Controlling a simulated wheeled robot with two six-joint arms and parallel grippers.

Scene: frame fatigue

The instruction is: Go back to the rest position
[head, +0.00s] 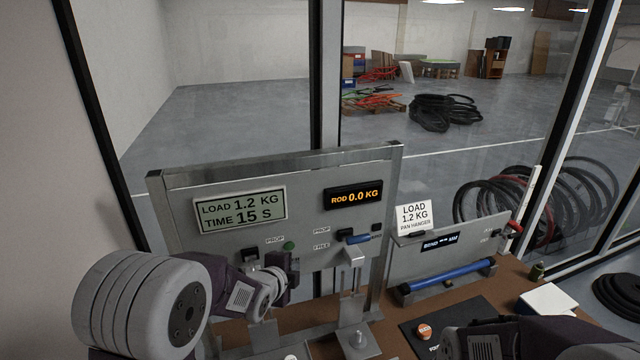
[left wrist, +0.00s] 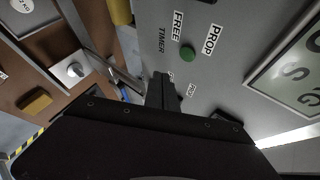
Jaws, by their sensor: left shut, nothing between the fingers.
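My left gripper (head: 288,268) is in front of the lower part of a grey test panel (head: 300,195), just right of and below a black switch near a PROP label. In the left wrist view its fingers (left wrist: 166,88) are together with nothing between them, close to the panel face. I cannot tell whether they touch it. A green button (left wrist: 187,54) with FREE, PROP and TIMER labels is beyond them. My right arm (head: 540,338) lies low at the right edge of the head view. Its gripper is not clearly shown.
An orange-topped item (head: 424,332) lies on a black mat.

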